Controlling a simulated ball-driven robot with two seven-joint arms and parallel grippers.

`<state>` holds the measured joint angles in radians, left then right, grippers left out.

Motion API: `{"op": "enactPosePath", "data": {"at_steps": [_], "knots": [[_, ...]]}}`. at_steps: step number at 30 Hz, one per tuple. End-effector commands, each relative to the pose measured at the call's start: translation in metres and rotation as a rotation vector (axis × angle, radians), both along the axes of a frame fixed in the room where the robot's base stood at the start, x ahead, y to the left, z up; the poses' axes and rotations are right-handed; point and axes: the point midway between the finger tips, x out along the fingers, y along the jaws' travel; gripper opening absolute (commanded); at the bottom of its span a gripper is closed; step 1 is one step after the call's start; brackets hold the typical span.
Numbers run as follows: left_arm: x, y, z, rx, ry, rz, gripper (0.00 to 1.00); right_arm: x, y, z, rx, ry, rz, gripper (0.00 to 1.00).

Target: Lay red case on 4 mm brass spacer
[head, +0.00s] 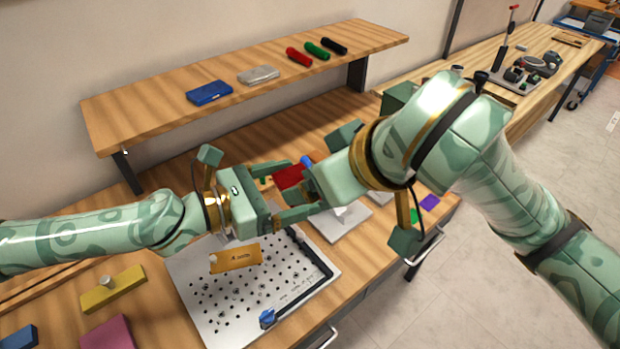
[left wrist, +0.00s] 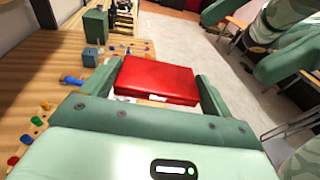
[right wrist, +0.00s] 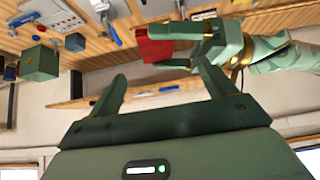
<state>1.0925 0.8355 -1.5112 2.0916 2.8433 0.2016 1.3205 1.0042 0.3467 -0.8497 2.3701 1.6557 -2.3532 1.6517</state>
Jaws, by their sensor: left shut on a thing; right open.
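The red case (head: 288,176) is between the fingers of my left gripper (head: 290,190), which is shut on it above the bench. The case's top and front edge show in the left wrist view (left wrist: 157,82), and it also shows in the right wrist view (right wrist: 155,46). The brass spacer (head: 236,257), a flat plate with dark lettering too small to read surely, lies on the perforated metal plate (head: 205,318), left of and nearer than the case. My right gripper (right wrist: 160,82) is open and empty; in the head view its hand is close to the right of the case.
A blue clamp-like part (head: 267,318) stands at the plate's near edge. A yellow block with a knob (head: 112,290) and a pink block (head: 108,334) lie left of it. The raised shelf (head: 130,125) carries a blue case (head: 209,92), a silver case (head: 258,75) and coloured cylinders.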

Motion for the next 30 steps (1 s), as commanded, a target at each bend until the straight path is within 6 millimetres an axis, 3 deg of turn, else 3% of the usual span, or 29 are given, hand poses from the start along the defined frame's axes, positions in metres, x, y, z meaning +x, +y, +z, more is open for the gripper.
{"op": "enactPosePath", "data": {"at_steps": [6,12,24,29,30], "knots": [[0.0,0.0,0.0,0.0,0.0,0.0,0.63,0.024,0.019,-0.036,0.003,0.01,-0.003,0.83],[0.0,0.0,0.0,0.0,0.0,0.0,0.63,0.039,0.029,-0.056,0.001,0.006,-0.005,0.83],[0.0,0.0,0.0,0.0,0.0,0.0,0.63,0.044,0.033,-0.063,0.0,0.001,-0.002,0.83],[0.0,0.0,0.0,0.0,0.0,0.0,0.63,0.044,0.033,-0.062,0.0,0.002,-0.002,0.38],[0.0,0.0,0.0,0.0,0.0,0.0,0.63,0.044,0.033,-0.062,0.001,0.002,0.0,0.35]]}}
